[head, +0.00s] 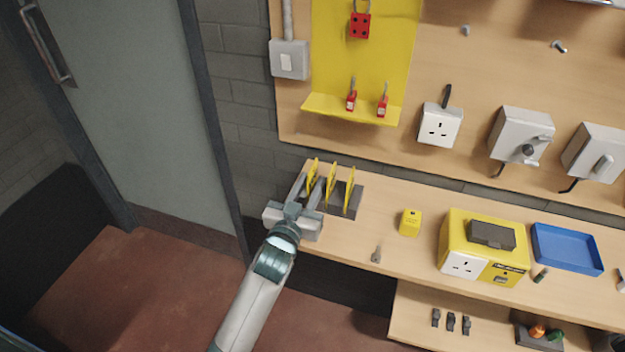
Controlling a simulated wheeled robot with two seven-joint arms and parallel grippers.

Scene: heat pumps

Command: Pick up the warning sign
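Three thin yellow warning signs stand upright, edge-on to me, in a dark grey rack at the left end of the bench: a left one (312,171), a middle one (331,181) and a right one (349,189). The rack (342,206) is partly hidden by my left gripper. My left gripper (308,183) is at the rack's left end, its two fingers apart and pointing at the left sign. That sign's upper part shows between or just beyond the fingertips; I cannot tell whether they touch it. Its lower part is hidden. My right gripper is not in view.
The wooden bench (390,222) carries a yellow block (410,222), a yellow socket box (483,247) and a blue tray (567,248). A yellow board (362,60) with red padlocks hangs above. A door (130,90) stands left.

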